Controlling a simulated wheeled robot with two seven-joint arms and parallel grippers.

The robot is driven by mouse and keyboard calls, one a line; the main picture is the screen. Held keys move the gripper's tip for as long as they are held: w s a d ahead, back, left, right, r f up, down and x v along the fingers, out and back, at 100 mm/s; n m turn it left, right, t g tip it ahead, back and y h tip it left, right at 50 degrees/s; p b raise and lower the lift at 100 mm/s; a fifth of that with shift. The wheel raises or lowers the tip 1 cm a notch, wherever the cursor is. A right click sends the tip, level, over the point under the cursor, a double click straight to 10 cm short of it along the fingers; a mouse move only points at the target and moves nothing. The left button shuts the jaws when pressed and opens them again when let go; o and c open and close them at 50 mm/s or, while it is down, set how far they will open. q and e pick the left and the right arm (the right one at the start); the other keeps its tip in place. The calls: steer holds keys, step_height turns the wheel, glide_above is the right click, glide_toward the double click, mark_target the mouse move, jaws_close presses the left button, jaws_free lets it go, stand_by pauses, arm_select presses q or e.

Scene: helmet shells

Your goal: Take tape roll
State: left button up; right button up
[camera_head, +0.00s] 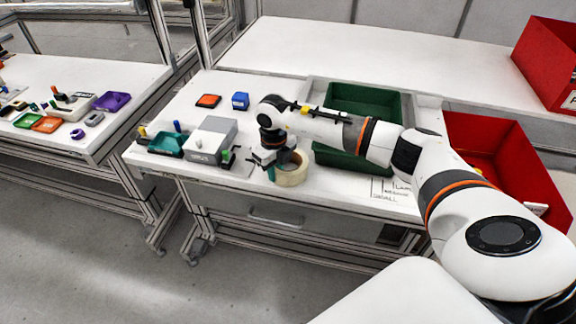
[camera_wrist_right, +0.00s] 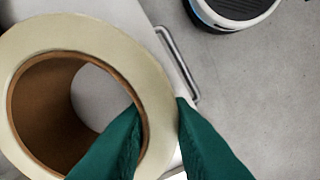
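The tape roll (camera_head: 292,175) is a cream ring with a brown core near the front edge of the white table. It also shows large in the right wrist view (camera_wrist_right: 160,85). My right gripper (camera_head: 272,165) is at the roll's left side, pointing down. In the right wrist view its green fingers (camera_wrist_right: 160,108) straddle the roll's wall, one inside the hole and one outside, both close against it. It looks shut on the wall. I cannot tell whether the roll is lifted. My left gripper is not in view.
A grey box (camera_head: 213,140) and a teal tray (camera_head: 168,144) stand left of the roll. A green bin (camera_head: 340,159) is close on its right, a red bin (camera_head: 515,150) farther right. Orange (camera_head: 208,100) and blue (camera_head: 240,101) pieces lie behind.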

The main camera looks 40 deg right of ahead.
jaws_close()
steer(key=shift+r, duration=0.15)
